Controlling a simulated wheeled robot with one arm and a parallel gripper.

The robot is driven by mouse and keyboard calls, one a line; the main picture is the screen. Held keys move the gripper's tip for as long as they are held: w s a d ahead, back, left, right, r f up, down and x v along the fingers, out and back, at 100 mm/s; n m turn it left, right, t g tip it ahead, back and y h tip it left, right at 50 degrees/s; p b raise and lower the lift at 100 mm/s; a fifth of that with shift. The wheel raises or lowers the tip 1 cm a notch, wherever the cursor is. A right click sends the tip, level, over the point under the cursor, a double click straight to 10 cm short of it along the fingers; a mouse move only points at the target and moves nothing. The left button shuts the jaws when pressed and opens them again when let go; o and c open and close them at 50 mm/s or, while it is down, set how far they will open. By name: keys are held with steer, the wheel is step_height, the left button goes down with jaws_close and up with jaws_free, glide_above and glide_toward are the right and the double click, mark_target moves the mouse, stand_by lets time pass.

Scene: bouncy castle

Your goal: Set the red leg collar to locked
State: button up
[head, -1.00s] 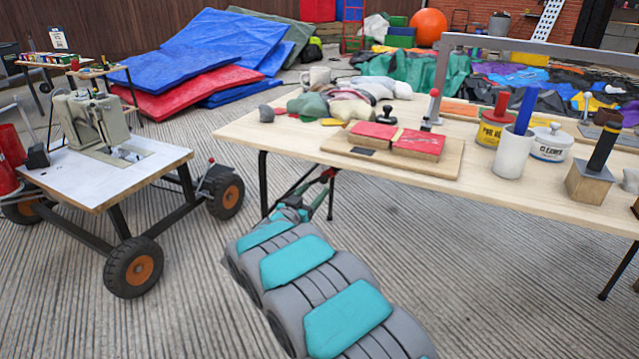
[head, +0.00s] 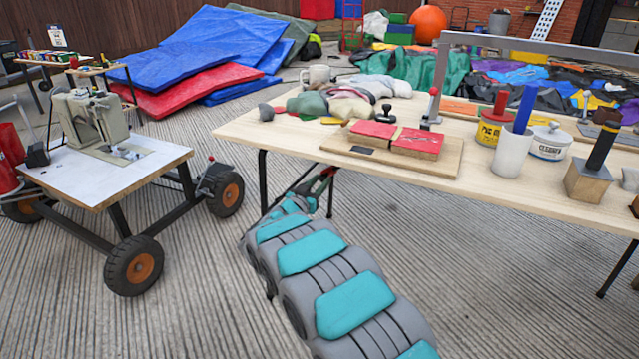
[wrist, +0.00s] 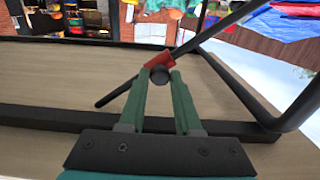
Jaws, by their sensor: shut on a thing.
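The red leg collar (wrist: 160,63) sits on a thin dark leg of the folding table (head: 480,192), seen from beneath in the wrist view. My gripper (wrist: 160,80) has its two green fingers on either side of the collar, closed against it, with a dark round part showing between the tips. A dark bar sticks out to the lower left of the collar. In the head view, my gripper is under the table's left end by the leg, small and partly hidden by my arm. I cannot tell the collar's lock state.
Dark frame bars (wrist: 70,138) run under the tabletop close around my gripper. Paint tins (head: 493,127), a red block (head: 372,133) and cloths stand on the table. A cart (head: 120,180) with a sewing machine stands to the left. The ground between is clear.

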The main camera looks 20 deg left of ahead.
jaws_close()
stand_by(0.9)
